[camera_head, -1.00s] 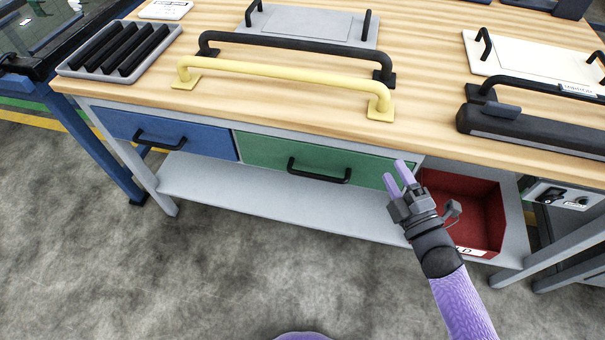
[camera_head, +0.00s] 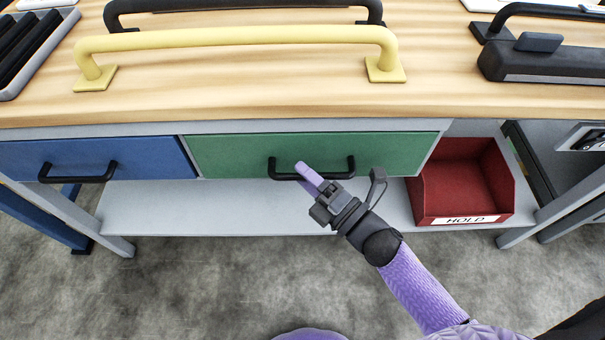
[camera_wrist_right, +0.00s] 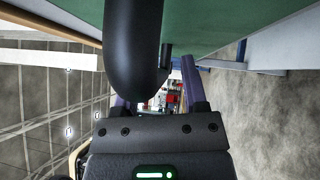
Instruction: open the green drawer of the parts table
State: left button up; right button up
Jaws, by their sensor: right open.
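The green drawer (camera_head: 225,155) is shut, its front flush under the parts table's wooden top. Its black handle (camera_head: 346,164) is a horizontal bar at the middle of the front. My right gripper (camera_head: 309,174) is open at this handle, its purple fingers overlapping the bar in the head view. In the right wrist view the handle (camera_wrist_right: 133,45) is large and close, partly covering one finger of the gripper (camera_wrist_right: 156,85), with the green front (camera_wrist_right: 215,22) beyond. I cannot tell whether the bar lies fully between the fingers or touches them. My left gripper is out of view.
A blue drawer (camera_head: 130,158) with a black handle is at the left. A red bin (camera_head: 445,190) marked HOLD stands at the right on the grey lower shelf (camera_head: 190,210). A yellow bar handle (camera_head: 235,39) sits on the tabletop. The floor in front is clear.

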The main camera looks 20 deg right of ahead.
jog(key=shift+w+a, duration=0.15)
jog(key=shift+w, duration=0.15)
grip_shut()
dwell(0.9)
dwell(0.3)
